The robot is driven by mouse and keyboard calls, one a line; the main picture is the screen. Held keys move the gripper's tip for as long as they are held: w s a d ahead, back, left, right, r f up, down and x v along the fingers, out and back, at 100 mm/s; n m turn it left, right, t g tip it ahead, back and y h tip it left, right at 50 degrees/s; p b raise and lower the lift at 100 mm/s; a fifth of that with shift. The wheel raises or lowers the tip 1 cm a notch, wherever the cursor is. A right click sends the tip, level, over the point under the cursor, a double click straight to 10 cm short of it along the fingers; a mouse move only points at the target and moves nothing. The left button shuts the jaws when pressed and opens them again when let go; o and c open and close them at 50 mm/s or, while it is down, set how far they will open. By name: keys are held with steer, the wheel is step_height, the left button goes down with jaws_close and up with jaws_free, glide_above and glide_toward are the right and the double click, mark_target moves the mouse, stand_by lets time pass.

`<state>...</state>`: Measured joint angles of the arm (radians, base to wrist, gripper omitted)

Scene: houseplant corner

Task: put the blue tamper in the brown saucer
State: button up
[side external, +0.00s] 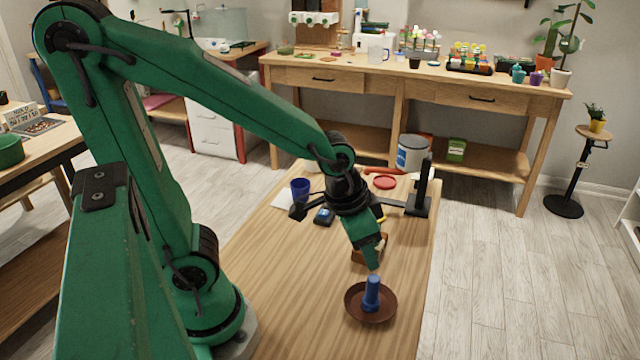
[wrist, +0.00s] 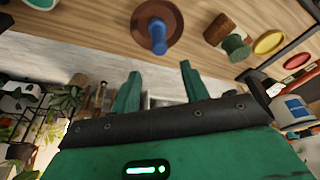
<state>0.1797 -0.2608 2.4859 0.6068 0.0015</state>
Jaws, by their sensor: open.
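The blue tamper (side external: 371,291) stands roughly upright in the brown saucer (side external: 352,305), near the front end of the wooden table. In the wrist view the tamper (wrist: 158,40) also shows inside the saucer (wrist: 143,13), ahead of the fingers. My gripper (side external: 374,266) is just above the tamper's top in the side view. In the wrist view my gripper (wrist: 160,68) has its two green fingers spread apart with nothing between them. The tamper's base is partly hidden by its own body and the saucer's rim.
A brown wooden piece (side external: 358,257) lies just behind my gripper. Farther back are a blue cup (side external: 299,189), a red dish (side external: 384,182) and a black stand (side external: 423,193). The wrist view shows a green spool (wrist: 237,46) and yellow dish (wrist: 269,42). Table left of the saucer is clear.

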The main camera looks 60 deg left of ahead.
stand_by(0.4)
steer(key=s+a+r+n+t, duration=0.2)
steer(key=s+a+r, duration=0.3)
steer(key=r, duration=0.4)
steer(key=shift+s+r+y, duration=0.3)
steer(key=shift+s+r, duration=0.1)
steer(key=shift+s, duration=0.15)
steer(key=shift+a, duration=0.1)
stand_by(0.8)
